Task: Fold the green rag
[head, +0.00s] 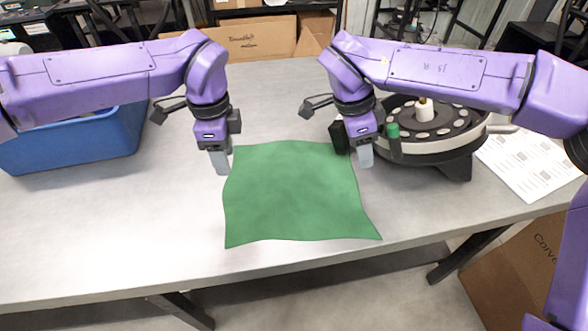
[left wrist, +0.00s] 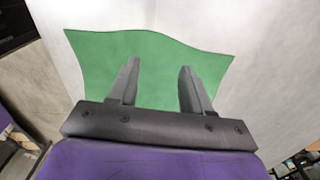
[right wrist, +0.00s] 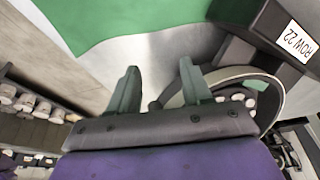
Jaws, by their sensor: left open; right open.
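The green rag (head: 293,192) lies spread flat and unfolded on the grey table, with slightly wavy edges. My left gripper (head: 219,162) is at the rag's far left corner, open and empty. In the left wrist view the rag (left wrist: 155,62) lies beyond and between the open fingers (left wrist: 158,80). My right gripper (head: 364,158) is beside the rag's far right corner, open and empty. In the right wrist view its fingers (right wrist: 158,88) are apart, with the rag (right wrist: 120,18) past them at the top. I cannot tell how high either gripper is above the table.
The round seed meter (head: 430,140) stands close to my right gripper, and also shows in the right wrist view (right wrist: 255,75). A blue bin (head: 75,145) is at the left. Printed sheets (head: 530,160) lie at the right. The table's front left (head: 120,240) is clear.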

